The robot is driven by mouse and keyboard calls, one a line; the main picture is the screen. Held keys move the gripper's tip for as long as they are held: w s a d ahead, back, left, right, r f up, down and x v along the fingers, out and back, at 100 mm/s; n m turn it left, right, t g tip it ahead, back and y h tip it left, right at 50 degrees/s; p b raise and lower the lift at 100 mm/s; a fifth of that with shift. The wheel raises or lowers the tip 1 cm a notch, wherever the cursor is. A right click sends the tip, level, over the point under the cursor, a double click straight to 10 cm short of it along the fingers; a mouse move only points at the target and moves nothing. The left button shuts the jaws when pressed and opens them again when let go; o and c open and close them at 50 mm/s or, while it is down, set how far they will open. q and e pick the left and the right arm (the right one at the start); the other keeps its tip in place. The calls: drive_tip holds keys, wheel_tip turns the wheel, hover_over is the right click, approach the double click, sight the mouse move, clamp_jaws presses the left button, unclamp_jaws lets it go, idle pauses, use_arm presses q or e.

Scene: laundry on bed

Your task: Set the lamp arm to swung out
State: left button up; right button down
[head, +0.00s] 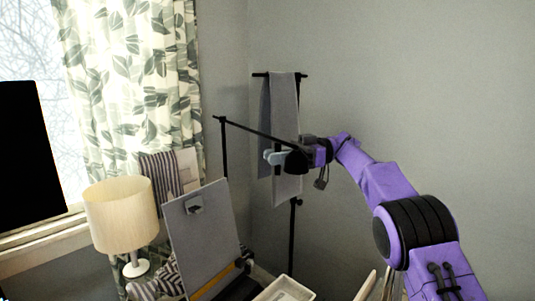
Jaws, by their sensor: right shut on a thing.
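The lamp arm (250,132) is a thin black bar. It runs from the top of a slim black post (224,150) down to the right, toward a dark lamp head (297,162). My right gripper (274,157) is at that far end, in front of the grey cloth, with its pale fingers beside the lamp head. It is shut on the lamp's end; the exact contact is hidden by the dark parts. My left gripper is not in view.
A grey cloth hangs on a black stand (292,240) behind my right gripper. A table lamp (121,215) with a cream shade stands at left by the curtain (130,70). A grey upright board (205,240) and a white tray (285,290) are below. The right wall side is clear.

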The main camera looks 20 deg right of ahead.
drive_tip(key=shift+d, duration=0.4)
drive_tip(key=shift+g, duration=0.3)
drive_tip(key=shift+r, duration=0.2)
